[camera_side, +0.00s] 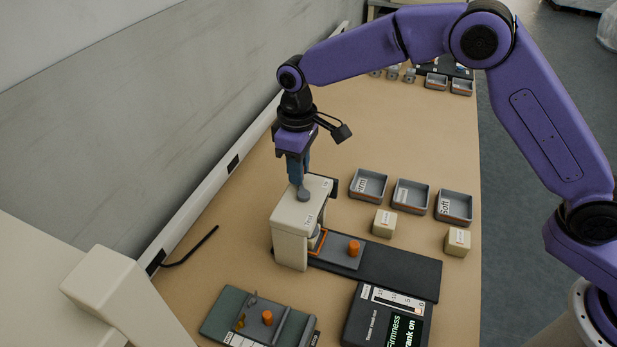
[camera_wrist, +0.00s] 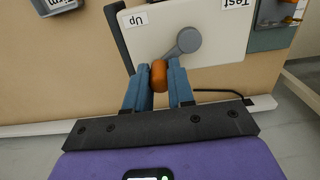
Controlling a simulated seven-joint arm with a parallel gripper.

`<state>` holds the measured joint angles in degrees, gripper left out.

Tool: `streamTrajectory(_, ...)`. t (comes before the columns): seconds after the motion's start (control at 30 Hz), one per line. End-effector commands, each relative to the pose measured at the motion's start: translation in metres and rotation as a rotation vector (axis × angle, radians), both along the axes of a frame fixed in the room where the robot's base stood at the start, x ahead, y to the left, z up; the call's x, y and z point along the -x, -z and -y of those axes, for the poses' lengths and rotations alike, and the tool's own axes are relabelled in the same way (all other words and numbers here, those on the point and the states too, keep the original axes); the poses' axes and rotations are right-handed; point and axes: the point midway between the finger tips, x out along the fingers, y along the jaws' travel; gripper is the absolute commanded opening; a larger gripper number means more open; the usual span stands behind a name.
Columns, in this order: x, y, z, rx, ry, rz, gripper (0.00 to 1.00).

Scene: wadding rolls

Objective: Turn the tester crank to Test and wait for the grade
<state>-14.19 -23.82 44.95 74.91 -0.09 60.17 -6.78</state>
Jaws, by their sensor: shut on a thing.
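The tester (camera_side: 290,218) is a cream box on the bench with "Up" and "Test" labels on its top. Its grey crank (camera_wrist: 188,41) has a round hub, and its arm runs toward the orange crank knob (camera_wrist: 159,75). My gripper (camera_side: 297,181) reaches down onto the tester top; in the wrist view the gripper (camera_wrist: 159,82) is shut on that knob. The crank arm points away from the "Test" label there. The tester readout (camera_side: 375,314) is dark, with a scale and green text including "Firmness", partly cut off by the frame.
A grey slide with an orange knob (camera_side: 354,247) lies on a dark rail (camera_side: 405,272) beside the tester. Three grey trays (camera_side: 411,196) and two cream blocks (camera_side: 384,223) (camera_side: 457,241) stand to the right. A green-grey fixture (camera_side: 225,312) lies in front.

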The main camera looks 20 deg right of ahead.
Motion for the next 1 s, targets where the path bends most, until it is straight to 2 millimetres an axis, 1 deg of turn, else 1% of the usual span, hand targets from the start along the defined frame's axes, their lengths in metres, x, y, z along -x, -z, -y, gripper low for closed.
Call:
streamTrajectory(0.03,0.004,0.003,0.000,0.005,-0.004,-0.011,0.06)
streamTrajectory(0.3,0.005,0.003,0.001,0.004,-0.006,-0.011,0.06)
streamTrajectory(0.63,0.018,0.002,0.020,0.002,-0.008,-0.011,0.06)
streamTrajectory(1.0,0.022,0.002,0.020,-0.001,-0.010,-0.008,0.06)
